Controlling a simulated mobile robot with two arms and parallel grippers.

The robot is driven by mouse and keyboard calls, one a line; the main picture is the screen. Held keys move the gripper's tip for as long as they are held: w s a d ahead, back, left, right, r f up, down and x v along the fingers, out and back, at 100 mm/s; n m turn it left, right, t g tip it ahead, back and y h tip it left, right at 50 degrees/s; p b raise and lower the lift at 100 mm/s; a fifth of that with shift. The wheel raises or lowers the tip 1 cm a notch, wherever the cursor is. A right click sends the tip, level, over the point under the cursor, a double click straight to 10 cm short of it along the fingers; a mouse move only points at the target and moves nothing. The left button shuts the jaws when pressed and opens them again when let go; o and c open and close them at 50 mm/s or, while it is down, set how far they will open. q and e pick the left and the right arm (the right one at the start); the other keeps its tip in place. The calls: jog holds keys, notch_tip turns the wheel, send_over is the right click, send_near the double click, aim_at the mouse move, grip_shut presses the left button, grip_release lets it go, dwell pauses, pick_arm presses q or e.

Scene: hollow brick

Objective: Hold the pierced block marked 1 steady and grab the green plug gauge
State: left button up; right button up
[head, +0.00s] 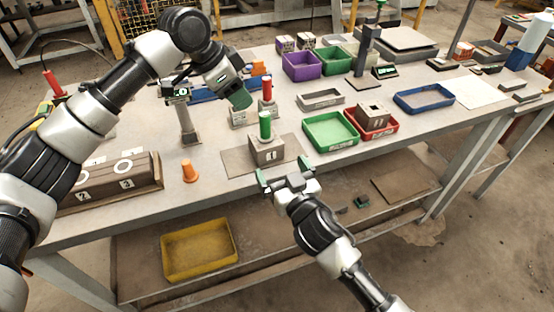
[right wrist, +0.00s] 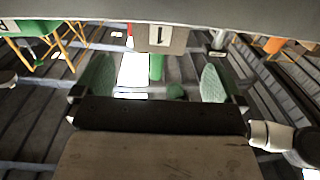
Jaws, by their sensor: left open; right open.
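The pierced block marked 1 (head: 268,153) sits on a flat mat near the table's front edge. The green plug gauge (head: 265,125) stands upright at its top. In the right wrist view the block (right wrist: 160,38) is at the top and the green gauge (right wrist: 157,68) shows against it. My right gripper (head: 288,177) is open and empty, just in front of the block and apart from it; its green fingers (right wrist: 154,83) are spread wide. My left gripper (head: 238,97) is open, above the table behind and left of the block; its fingers overlap in this view.
A red plug (head: 266,88) stands in a block behind the green one. A green tray (head: 326,143) and a red tray (head: 387,128) lie right. A yellow bin (head: 200,250) is on the lower shelf.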

aim_at(266, 142)
jog(key=x, duration=1)
jog(key=shift+w, duration=0.2)
